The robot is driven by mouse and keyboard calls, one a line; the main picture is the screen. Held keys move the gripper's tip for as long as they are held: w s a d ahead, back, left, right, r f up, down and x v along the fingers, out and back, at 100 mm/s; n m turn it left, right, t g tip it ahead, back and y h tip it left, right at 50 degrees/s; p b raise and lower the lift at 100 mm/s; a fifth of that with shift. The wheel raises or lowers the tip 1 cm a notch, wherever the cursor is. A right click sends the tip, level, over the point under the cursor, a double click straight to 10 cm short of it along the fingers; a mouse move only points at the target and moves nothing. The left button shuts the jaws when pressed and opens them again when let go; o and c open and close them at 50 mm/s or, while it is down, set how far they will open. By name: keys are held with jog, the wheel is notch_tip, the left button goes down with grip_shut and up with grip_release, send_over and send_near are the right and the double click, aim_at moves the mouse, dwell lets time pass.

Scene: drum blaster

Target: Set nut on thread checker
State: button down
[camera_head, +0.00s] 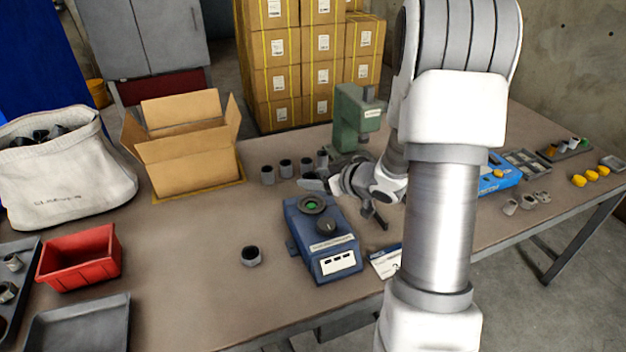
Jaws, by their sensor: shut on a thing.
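A blue bench device (322,243), which I take to be the thread checker, stands on the table near the middle. It has a dark round seat with a green centre (311,205), a dark knob and a white label panel. My gripper (374,216) is right of the device, pointing down, with its dark fingers small in view. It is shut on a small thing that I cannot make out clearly. A dark and grey nut-like piece (250,256) stands alone on the table left of the device. Several similar pieces (286,168) stand in a row behind it.
A green press (352,118) stands behind my gripper. An open carton (187,155), a white sack (62,178), a red bin (82,258) and a dark tray (82,326) occupy the left. A white card (386,261) lies right of the device.

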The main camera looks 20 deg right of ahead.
jog(key=shift+f+b, duration=2.8)
jog(key=shift+f, duration=0.1)
jog(key=shift+r+p, duration=0.1)
jog(key=shift+p, duration=0.35)
jog(key=shift+f+b, duration=0.5)
jog(key=shift+f, duration=0.2)
jog(key=shift+c, duration=2.1)
grip_release()
jog(key=shift+p+v, duration=2.5)
jog(key=shift+v, duration=1.8)
jog(key=shift+p+v, duration=0.65)
jog(key=shift+v, duration=0.6)
jog(key=shift+w, duration=0.1)
